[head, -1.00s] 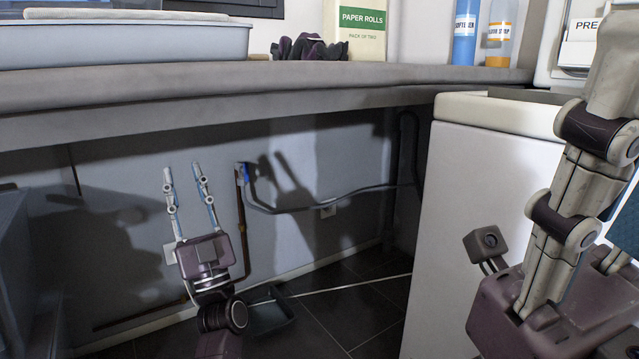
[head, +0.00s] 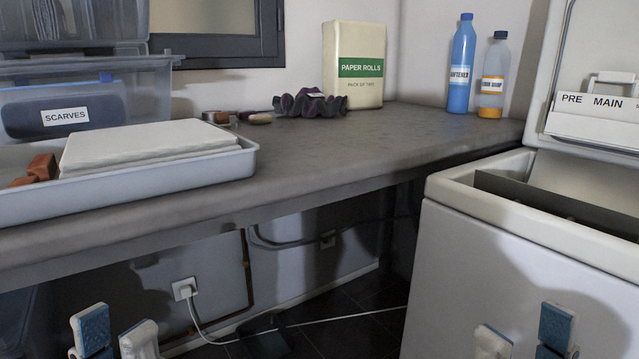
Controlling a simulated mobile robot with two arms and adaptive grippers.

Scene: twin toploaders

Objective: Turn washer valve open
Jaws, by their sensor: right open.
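The blue washer valve is not visible; the worktop edge appears to cover its place. Below that edge, a copper-brown pipe (head: 246,270) runs down the wall, with a dark hose (head: 268,243) beside it. The white top-loading washer (head: 510,285) stands at the right with its lid raised. My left gripper (head: 115,337) is at the lower left edge, its two blue-padded fingertips apart and nothing between them. My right gripper (head: 524,340) is at the bottom in front of the washer, fingertips apart and empty. Both are well away from the pipe.
The grey worktop (head: 330,150) overhangs the wall. A white plug (head: 185,289) with a cord sits below. Dark floor (head: 350,335) shows between the grippers.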

